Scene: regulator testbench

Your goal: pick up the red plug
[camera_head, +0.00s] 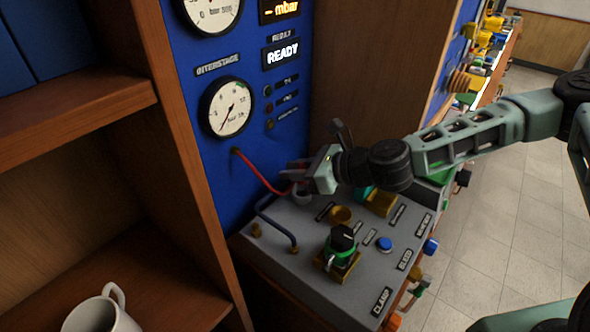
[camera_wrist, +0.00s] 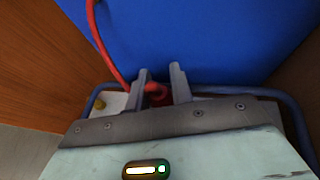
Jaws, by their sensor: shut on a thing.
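The red plug (camera_wrist: 155,92) sits between the two fingers of my gripper (camera_wrist: 160,84) in the wrist view, at the end of a red hose (camera_wrist: 97,32). My gripper is shut on it. In the head view my gripper (camera_head: 298,178) is at the back of the grey bench top, close to the blue panel. There the red hose (camera_head: 258,174) runs from a port under the lower gauge to the gripper. The plug itself is mostly hidden by the fingers in the head view. I cannot tell whether it touches anything below.
The grey bench top (camera_head: 305,240) carries a blue looped pipe (camera_head: 275,225), a black-and-green knob (camera_head: 341,243) and a blue button (camera_head: 384,243). The blue panel (camera_head: 190,100) with gauges rises behind. A wooden shelf with a white mug (camera_head: 100,315) is at left.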

